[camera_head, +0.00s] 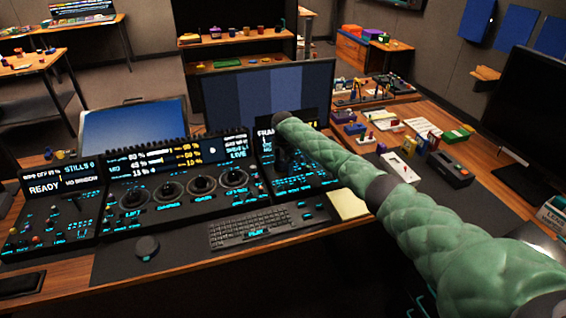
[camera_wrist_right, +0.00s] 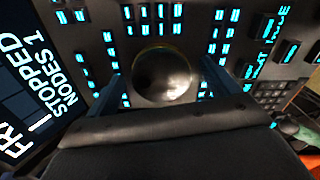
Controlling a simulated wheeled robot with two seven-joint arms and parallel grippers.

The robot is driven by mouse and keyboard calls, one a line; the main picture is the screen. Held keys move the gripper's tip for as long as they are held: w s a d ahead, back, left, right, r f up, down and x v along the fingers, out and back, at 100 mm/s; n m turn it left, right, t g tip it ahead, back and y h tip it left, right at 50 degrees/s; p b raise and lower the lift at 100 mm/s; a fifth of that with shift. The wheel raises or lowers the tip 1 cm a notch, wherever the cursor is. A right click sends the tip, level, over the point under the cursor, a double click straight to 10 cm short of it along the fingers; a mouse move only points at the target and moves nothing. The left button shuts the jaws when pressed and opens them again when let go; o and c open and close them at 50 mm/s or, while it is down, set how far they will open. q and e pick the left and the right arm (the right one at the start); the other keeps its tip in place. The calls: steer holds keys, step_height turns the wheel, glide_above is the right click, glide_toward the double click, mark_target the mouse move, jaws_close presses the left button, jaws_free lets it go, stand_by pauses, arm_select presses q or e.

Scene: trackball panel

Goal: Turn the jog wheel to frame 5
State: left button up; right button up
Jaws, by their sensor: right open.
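My right gripper (camera_head: 284,162) reaches down over the right-hand control panel (camera_head: 322,177) in the head view, and my padded green arm hides part of that panel. In the right wrist view, my right gripper (camera_wrist_right: 160,82) is open, its two fingers apart on either side of a dark, glossy round control (camera_wrist_right: 163,75), which looks like the jog wheel or a trackball. Whether the fingers touch it I cannot tell. A display beside it (camera_wrist_right: 28,90) reads STOPPED and NODES 1, with a cut-off line starting FR. The frame number is not readable. My left gripper is not in view.
Rows of lit cyan keys (camera_wrist_right: 153,15) surround the round control. The middle panel (camera_head: 180,180) has several round controls. A keyboard (camera_head: 262,224) and black puck (camera_head: 147,246) lie in front. A monitor (camera_head: 268,97) stands behind; small items crowd the desk at right.

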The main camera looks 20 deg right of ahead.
steer(key=c, duration=1)
